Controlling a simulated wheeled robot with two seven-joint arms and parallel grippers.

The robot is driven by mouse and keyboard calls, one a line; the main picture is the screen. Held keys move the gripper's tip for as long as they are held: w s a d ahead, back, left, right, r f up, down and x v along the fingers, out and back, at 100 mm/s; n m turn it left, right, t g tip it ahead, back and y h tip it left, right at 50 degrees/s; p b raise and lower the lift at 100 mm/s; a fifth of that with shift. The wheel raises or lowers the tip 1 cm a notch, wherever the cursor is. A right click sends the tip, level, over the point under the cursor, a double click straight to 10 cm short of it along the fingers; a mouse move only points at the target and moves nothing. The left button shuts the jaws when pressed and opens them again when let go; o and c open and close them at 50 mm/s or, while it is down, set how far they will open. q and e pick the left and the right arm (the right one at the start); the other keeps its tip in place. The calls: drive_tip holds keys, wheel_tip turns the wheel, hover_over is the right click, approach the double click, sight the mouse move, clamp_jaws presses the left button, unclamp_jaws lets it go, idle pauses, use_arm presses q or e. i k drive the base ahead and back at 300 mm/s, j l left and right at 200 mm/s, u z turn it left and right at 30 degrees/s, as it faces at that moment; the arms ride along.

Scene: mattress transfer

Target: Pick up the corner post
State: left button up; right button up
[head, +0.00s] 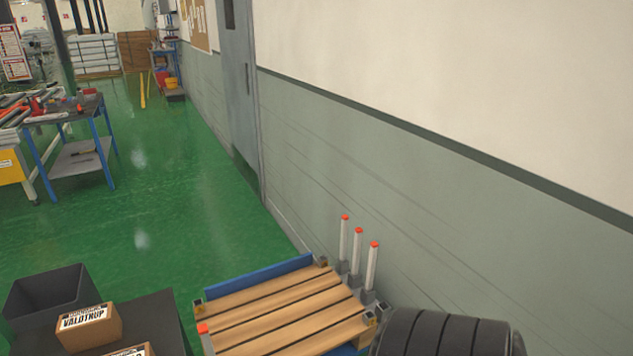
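Three white posts with orange-red caps stand upright in grey holders beside the wall: a far post (344,240), a middle post (357,252) and a near post (372,268). They are just past the right end of a wooden slatted pallet (275,306). Another orange-capped post (204,332) stands at the pallet's near left corner, its lower part cut off by the picture edge. Small metal-and-yellow corner fittings sit at other pallet corners. Neither of my grippers is in view, so I cannot see what they hold.
A dark surface (158,318) with a cardboard box (88,327) and a black bin (45,292) is at the lower left. Dark ribbed round objects (450,335) stand at the lower right. A blue-legged workbench (75,108) is at the left. Green floor (170,220) is clear between.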

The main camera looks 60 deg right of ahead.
sight(374, 245)
drive_tip(key=k+l+z, duration=0.4)
drive_tip(key=i+l+z, duration=0.1)
drive_tip(key=z, duration=1.5)
